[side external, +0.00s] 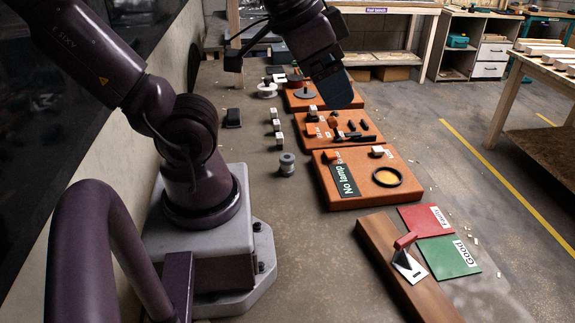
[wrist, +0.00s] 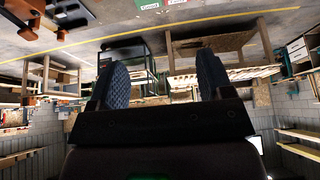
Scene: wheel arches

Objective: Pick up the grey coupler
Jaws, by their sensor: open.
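A small grey spool-shaped part (side external: 287,164), which looks like the grey coupler, stands upright on the bench top in the side external view, left of the nearest orange board. My gripper (side external: 342,92) is high above the orange boards, well apart from this part and farther back. In the wrist view my gripper (wrist: 162,75) shows two dark textured fingers spread wide with nothing between them. The grey part cannot be made out in the wrist view, which looks out across the room.
Orange boards (side external: 341,201) with small parts run along the bench. Small white-topped blocks (side external: 276,125) and a black block (side external: 233,117) stand left of them. A red-handled lever on a wooden plank (side external: 378,240) and red (side external: 424,217) and green (side external: 448,257) plates are nearer. Bench around the grey part is clear.

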